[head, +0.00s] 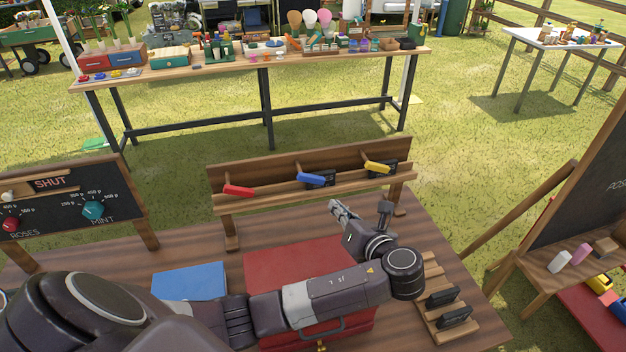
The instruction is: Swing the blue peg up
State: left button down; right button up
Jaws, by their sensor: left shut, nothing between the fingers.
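The blue peg (313,180) is on the wooden rack (285,162) at the back of the brown table, between a red peg (238,190) on its left and a yellow peg (377,167) on its right. It lies nearly level, with a dark block behind its right end. My left gripper (337,206) is just in front of the rack, below and a little to the right of the blue peg. Its fingers are shut and empty, pointing up toward the rack, apart from the peg in the picture. My right gripper is not in view.
My left arm crosses over a red case (285,260) and a blue box (190,281). A slatted wooden rack (432,268) with dark blocks lies at right. A dial board (110,195) stands at left, and a chalkboard easel (590,190) at right.

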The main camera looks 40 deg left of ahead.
aim_at(311, 179)
pick_arm(q)
jog(key=shift+s+d+r, duration=0.1)
jog(key=shift+d+r, duration=0.05)
jog(key=shift+d, duration=0.05)
jog(key=p+x, duration=0.2)
jog(key=x, duration=0.7)
jog(key=shift+a, duration=0.3)
jog(key=shift+w+a, duration=0.2)
jog(key=shift+w, duration=0.1)
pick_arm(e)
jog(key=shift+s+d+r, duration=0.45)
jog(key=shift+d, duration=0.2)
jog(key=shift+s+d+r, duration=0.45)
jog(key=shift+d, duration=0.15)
